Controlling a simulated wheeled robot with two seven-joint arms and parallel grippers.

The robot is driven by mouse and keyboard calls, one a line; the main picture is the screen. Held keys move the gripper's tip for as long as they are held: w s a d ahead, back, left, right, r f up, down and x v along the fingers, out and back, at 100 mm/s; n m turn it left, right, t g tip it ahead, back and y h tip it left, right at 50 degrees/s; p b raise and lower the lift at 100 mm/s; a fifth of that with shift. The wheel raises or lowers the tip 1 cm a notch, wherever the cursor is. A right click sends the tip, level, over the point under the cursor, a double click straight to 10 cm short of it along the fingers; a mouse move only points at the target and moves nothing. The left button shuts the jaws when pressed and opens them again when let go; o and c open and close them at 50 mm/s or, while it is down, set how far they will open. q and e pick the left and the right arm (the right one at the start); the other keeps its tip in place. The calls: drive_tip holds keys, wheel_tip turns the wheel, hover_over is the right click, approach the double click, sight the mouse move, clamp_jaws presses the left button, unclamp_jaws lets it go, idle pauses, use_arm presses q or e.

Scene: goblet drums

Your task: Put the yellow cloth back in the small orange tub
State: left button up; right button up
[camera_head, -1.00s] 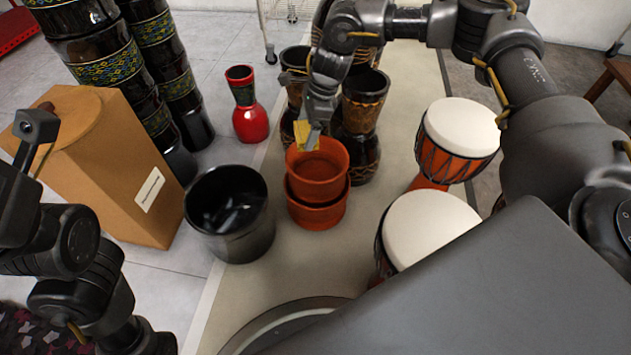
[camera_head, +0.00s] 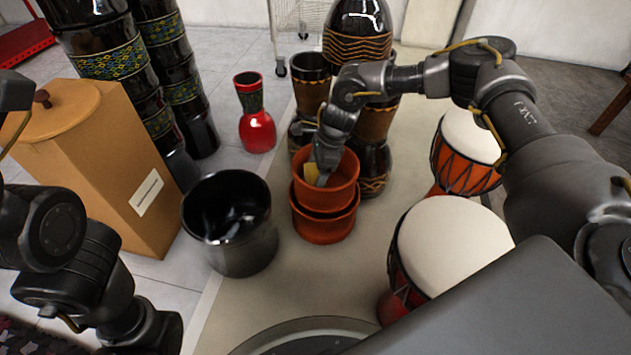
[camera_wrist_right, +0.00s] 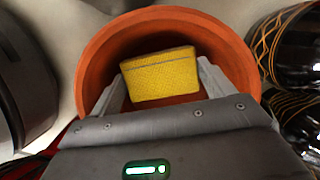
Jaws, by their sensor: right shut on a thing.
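The small orange tub (camera_head: 340,190) stands on the pale mat, nested in or stacked on another orange tub (camera_head: 322,227). The yellow cloth (camera_head: 311,172) is at the tub's mouth in the head view. In the right wrist view the cloth (camera_wrist_right: 160,76) is a folded yellow piece inside the rim of the orange tub (camera_wrist_right: 95,62). My right gripper (camera_head: 318,178) points down into the tub, its fingers on either side of the cloth, shut on it. Whether the cloth touches the tub's bottom I cannot tell. My left arm shows at the left edge, but its gripper fingers do not show.
A black bucket (camera_head: 232,225) stands just left of the tubs. Dark goblet drums (camera_head: 378,150) stand close behind. White-topped drums (camera_head: 455,245) are at the right. A red vase (camera_head: 256,125) and a brown box (camera_head: 95,165) stand to the left.

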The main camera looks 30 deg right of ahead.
wheel_tip(320, 180, down, 4)
drive_tip(key=shift+f+b, duration=0.1)
drive_tip(key=shift+b, duration=0.85)
drive_tip(key=o, duration=0.7)
drive_tip(key=shift+c, duration=0.2)
